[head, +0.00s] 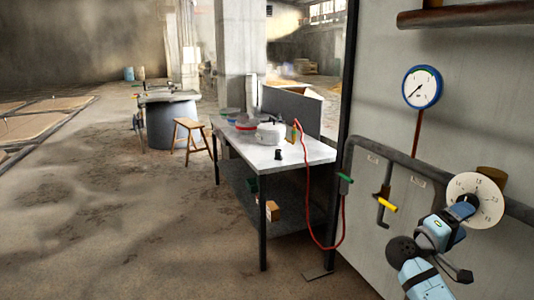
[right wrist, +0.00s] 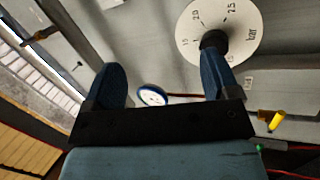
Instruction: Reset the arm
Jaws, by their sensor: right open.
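My right gripper (head: 464,207) is at the lower right in the head view, raised in front of the grey wall panel. It is open, with its two blue fingers spread apart and nothing between them in the right wrist view (right wrist: 160,72). A white dial marked in bar (head: 484,200) is just beyond its fingertips. In the right wrist view the dial (right wrist: 190,28) has a black knob at its centre, right by the tip of the right-hand finger. I cannot tell whether they touch. My left gripper is not in view.
A blue-rimmed gauge (head: 422,87) hangs higher on the panel. A yellow-handled lever (head: 386,205) and a grey pipe (head: 458,186) lie left of the dial. A red hose (head: 308,208) runs to a workbench (head: 322,152) bearing a white pot (head: 270,134). Open floor lies left.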

